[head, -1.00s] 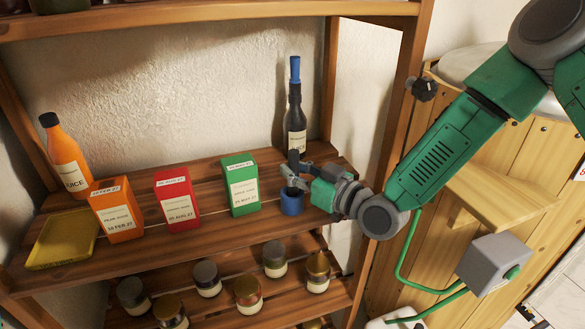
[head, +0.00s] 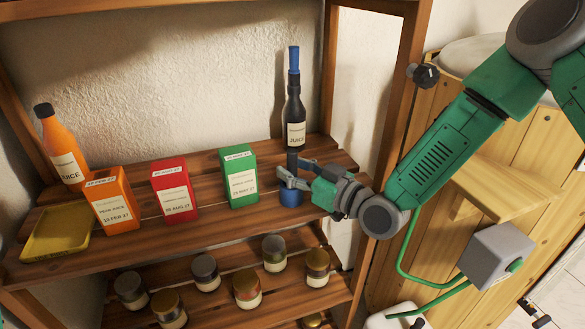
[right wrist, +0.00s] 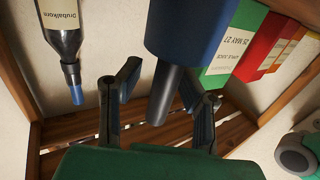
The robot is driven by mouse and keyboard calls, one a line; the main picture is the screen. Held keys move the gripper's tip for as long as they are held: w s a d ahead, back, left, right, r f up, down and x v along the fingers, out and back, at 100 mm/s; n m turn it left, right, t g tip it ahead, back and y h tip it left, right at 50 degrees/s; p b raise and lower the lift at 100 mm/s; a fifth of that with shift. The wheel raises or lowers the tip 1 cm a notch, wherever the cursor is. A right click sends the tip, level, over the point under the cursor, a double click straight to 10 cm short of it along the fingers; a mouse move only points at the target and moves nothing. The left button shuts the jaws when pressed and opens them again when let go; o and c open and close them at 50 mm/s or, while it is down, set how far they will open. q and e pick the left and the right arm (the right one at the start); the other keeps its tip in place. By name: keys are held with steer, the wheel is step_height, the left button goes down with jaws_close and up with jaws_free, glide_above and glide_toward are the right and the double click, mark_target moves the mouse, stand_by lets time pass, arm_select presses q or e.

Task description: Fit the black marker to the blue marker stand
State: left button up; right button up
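The blue marker stand (head: 290,198) is on the upper shelf board near its right end, beside the green carton. The black marker (head: 291,160) is upright above it, its lower end inside the stand. The right wrist view, upside down, shows the marker (right wrist: 165,97) coming out of the stand (right wrist: 192,32). My right gripper (head: 296,174) is open, its fingers on either side of the marker. In the right wrist view the gripper (right wrist: 167,95) shows a clear gap on one side of the marker; contact on the other is unclear. My left gripper is not in view.
A dark bottle with a blue top (head: 294,105) stands just behind the stand. Green (head: 239,180), red (head: 175,190) and orange (head: 113,203) cartons, an orange bottle (head: 60,150) and a yellow tray (head: 58,232) are to the left. Several jars fill the lower shelf.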

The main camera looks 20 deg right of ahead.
steer(key=v, duration=1.2)
steer(key=shift+d, duration=0.1)
